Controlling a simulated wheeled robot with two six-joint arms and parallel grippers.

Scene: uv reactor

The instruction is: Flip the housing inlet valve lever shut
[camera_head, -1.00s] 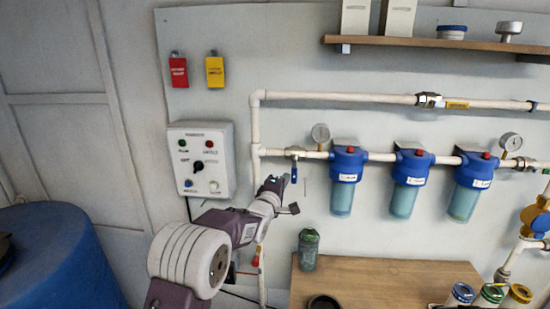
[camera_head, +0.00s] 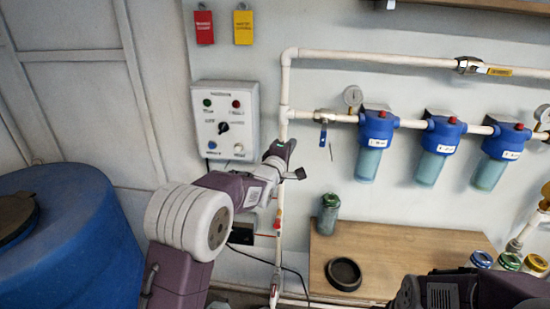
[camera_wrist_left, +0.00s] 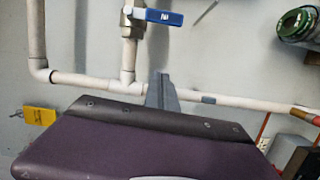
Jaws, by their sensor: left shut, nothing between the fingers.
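The housing inlet valve has a blue lever (camera_head: 323,136) on the white pipe, left of the first filter housing. The lever points straight down, crosswise to its horizontal pipe. In the left wrist view, which is turned, the blue lever (camera_wrist_left: 163,17) sticks out sideways from the metal valve body (camera_wrist_left: 131,22). My left gripper (camera_head: 290,150) is shut and empty, left of and a little below the lever in the picture, apart from it. Its fingers (camera_wrist_left: 162,92) also show in the left wrist view. My right arm shows at the bottom right; its gripper (camera_head: 405,293) is partly cut off.
Blue filter housings (camera_head: 376,130) hang on the pipe to the right. A control box (camera_head: 225,122) is on the wall to the left. A wooden table (camera_head: 400,250) holds a green-lidded jar (camera_head: 328,215) and a black dish (camera_head: 343,273). A blue tank (camera_head: 70,240) stands at left.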

